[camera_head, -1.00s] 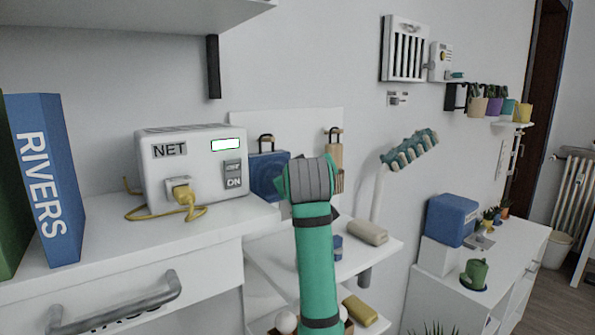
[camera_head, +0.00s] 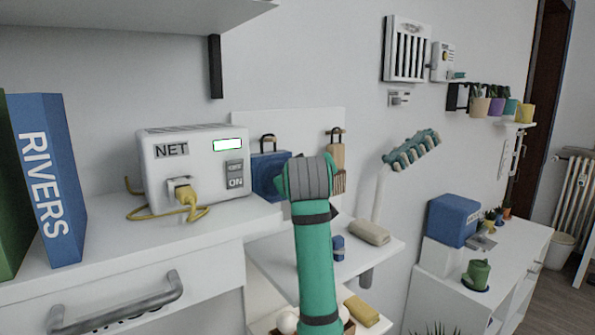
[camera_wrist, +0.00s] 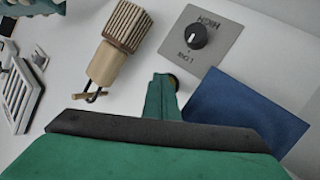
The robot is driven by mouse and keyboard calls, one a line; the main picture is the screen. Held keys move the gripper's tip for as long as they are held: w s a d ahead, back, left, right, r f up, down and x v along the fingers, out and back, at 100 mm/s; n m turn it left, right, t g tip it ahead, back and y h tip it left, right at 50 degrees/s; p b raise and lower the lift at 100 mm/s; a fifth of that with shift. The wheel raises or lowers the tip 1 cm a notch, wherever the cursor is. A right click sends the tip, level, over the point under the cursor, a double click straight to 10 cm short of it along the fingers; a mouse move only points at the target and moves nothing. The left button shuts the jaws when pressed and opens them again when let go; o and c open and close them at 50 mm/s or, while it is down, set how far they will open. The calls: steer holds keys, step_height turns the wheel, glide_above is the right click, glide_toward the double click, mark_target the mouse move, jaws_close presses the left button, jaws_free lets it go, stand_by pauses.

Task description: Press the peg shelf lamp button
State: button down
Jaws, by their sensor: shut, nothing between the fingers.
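My gripper (camera_wrist: 163,88) points at the pale back panel (camera_head: 303,125), its green fingers together with nothing between them. In the wrist view a small dark round piece with a yellowish edge (camera_wrist: 173,80) shows right beside the fingertip, partly covered by it. It may be the button; I cannot tell whether the finger touches it. A grey plate with a black knob (camera_wrist: 196,37) is on the panel nearby. In the head view my wrist hides the fingertips and this part of the panel. A teal lamp-like head (camera_head: 411,151) on a white stem stands to the right.
A wooden brush (camera_wrist: 122,35) hangs on a hook beside my gripper, also seen in the head view (camera_head: 336,160). A blue hanging item (camera_wrist: 243,112) is on the other side. A white NET box (camera_head: 195,165) stands left.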

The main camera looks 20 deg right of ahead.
steer(key=shift+s+d, duration=0.1)
steer(key=shift+s, duration=0.1)
steer(key=s+d, duration=0.2)
steer(key=s, duration=0.4)
steer(key=shift+d, duration=0.15)
stand_by(0.5)
